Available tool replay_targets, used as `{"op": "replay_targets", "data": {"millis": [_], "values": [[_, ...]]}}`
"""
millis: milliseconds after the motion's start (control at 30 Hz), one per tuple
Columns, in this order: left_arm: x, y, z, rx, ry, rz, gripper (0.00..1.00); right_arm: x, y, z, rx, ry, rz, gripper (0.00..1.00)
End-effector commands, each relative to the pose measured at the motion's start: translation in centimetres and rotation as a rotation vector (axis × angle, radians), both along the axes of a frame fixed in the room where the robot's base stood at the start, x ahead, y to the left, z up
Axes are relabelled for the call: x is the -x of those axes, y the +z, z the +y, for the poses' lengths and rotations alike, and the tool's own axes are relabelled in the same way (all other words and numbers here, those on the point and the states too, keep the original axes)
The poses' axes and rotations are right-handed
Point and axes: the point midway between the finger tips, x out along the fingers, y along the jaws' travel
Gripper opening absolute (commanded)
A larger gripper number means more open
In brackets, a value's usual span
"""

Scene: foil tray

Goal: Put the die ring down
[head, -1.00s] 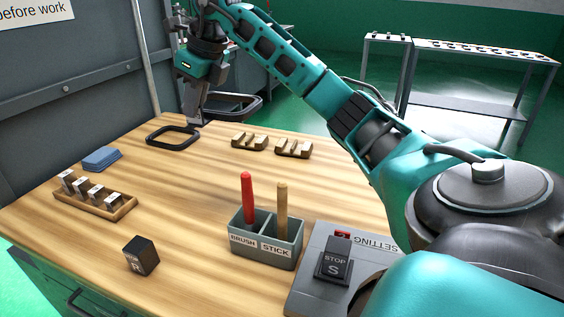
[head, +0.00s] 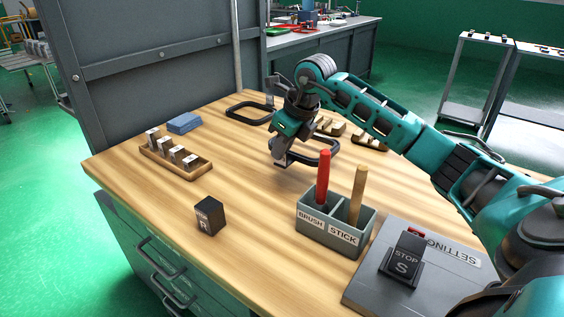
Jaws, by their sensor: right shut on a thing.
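My right gripper (head: 281,159) is over the middle of the wooden table (head: 150,215), pointing down, behind the brush and stick holder. It is shut on a dark die ring (head: 321,161), which sticks out to the right of the fingers. The ring is low over the tabletop; I cannot tell whether it touches. The gripper hides part of the ring's near end. A second dark ring-shaped frame (head: 235,118) lies on the table farther back, left of the gripper. My left gripper is not in view.
A holder (head: 346,238) with a red brush and a wooden stick stands in front. The setting panel with its STOP block (head: 404,260) is at right. A wooden rack (head: 190,171), blue pad (head: 184,123) and black block (head: 209,215) are left.

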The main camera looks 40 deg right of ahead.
Motion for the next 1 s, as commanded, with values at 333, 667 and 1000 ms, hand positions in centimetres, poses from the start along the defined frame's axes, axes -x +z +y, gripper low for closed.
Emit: {"op": "replay_targets", "data": {"millis": [333,667,1000], "values": [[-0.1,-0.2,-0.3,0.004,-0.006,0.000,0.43,0.0,-3.6,-0.1,0.001,-0.001,-0.001,0.00],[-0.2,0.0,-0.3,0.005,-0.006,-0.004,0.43,0.0,-3.7,0.0,0.001,0.000,0.002,0.23],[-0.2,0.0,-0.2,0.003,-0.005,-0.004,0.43,0.1,-3.6,0.0,0.001,0.000,0.002,0.34]]}}
